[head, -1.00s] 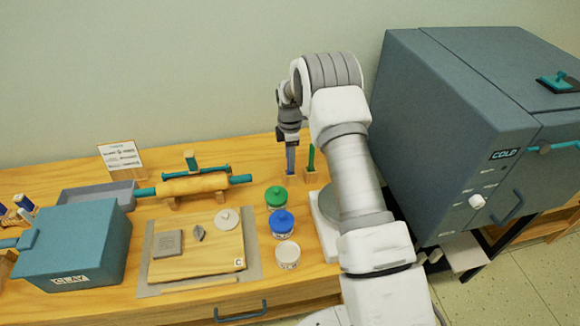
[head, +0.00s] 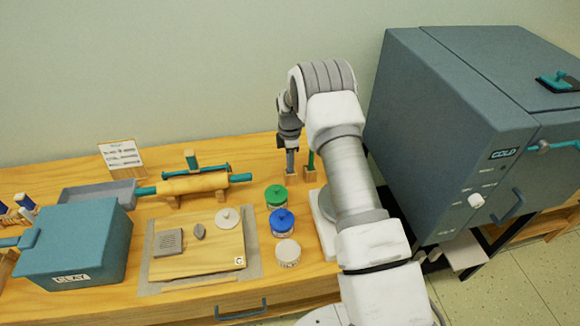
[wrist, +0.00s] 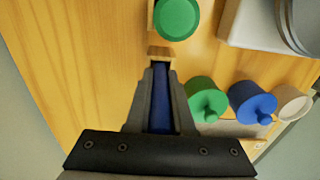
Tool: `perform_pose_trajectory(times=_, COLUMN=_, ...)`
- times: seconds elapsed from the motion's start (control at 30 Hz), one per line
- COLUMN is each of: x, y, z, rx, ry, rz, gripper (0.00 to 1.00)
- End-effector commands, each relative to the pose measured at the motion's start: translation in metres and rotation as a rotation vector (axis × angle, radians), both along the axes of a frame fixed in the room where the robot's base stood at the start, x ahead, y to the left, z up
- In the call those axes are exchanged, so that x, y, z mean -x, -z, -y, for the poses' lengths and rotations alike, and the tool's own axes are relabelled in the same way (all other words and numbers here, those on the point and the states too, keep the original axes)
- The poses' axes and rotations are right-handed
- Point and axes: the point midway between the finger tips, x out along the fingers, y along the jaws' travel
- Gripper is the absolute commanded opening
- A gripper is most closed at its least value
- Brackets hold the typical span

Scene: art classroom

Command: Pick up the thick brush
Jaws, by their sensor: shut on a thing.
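A blue-handled brush (head: 290,160) stands upright in a small wooden holder (head: 291,175) at the back right of the table. My gripper (head: 290,147) points down from above and is shut on this brush. In the wrist view, the blue handle (wrist: 160,100) lies between the two fingers, with the wooden holder (wrist: 160,53) just beyond the tips. A green brush (head: 311,160) stands in a second holder (head: 309,175) to the right; its round green end (wrist: 177,18) shows in the wrist view. The lower end of the blue brush is hidden.
Green (head: 276,196), blue (head: 281,221) and white (head: 288,252) jars stand in front of the holders. A rolling pin (head: 192,184) rests to the left, beyond a clay board (head: 210,262). A large kiln-like box (head: 450,130) stands at right.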

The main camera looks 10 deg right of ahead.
Motion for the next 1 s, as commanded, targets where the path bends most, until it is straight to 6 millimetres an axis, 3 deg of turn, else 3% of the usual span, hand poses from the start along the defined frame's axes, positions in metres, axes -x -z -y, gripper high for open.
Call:
perform_pose_trajectory(times=0.27, x=-0.001, y=-0.004, z=0.000, rx=0.000, ry=0.000, rz=0.002, gripper=0.00)
perform_pose_trajectory(times=0.7, x=-0.001, y=-0.081, z=0.000, rx=-0.001, ry=0.001, rz=0.003, gripper=0.00)
perform_pose_trajectory(times=1.0, x=0.000, y=-0.101, z=0.000, rx=0.000, ry=0.000, rz=0.001, gripper=0.00)
